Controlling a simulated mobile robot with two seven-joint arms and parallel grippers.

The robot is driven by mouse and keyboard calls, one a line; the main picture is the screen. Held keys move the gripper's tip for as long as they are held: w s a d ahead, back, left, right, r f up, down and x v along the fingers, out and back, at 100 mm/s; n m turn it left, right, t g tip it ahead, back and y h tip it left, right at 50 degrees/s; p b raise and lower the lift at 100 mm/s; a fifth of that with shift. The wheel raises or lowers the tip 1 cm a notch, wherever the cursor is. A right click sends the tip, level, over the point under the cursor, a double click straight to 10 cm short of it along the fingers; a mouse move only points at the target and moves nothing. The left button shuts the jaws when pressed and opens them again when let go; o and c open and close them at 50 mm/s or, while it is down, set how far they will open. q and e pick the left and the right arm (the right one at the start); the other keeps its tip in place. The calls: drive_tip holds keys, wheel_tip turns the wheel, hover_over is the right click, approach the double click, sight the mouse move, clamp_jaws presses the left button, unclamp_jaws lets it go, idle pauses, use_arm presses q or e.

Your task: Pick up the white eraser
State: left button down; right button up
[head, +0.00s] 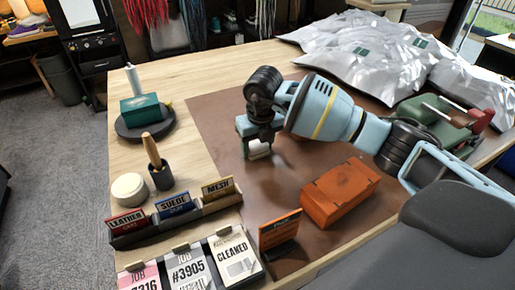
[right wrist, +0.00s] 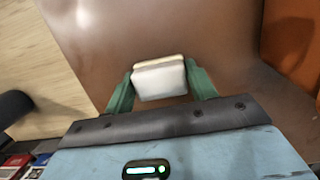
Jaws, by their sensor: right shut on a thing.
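The white eraser (right wrist: 159,80) is a small pale block with a tan upper edge. In the right wrist view it sits between the two green fingers of my right gripper (right wrist: 161,86), which is shut on it. In the head view, my right gripper (head: 256,148) points down over the brown mat, with the eraser (head: 259,151) showing at its fingertips. I cannot tell whether the eraser touches the mat. My left gripper is not in view.
The brown mat (head: 215,110) covers much of the wooden table. An orange box (head: 340,193) and an orange sign (head: 280,230) stand near the front. Labelled cards (head: 173,203), a brush in a cup (head: 160,174) and a green box (head: 140,107) are left. Silver bags (head: 350,45) lie behind.

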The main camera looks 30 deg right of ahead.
sight(258, 143)
drive_tip(key=shift+r, duration=5.05)
drive_tip(key=o, duration=0.5)
drive_tip(key=shift+c, duration=1.6)
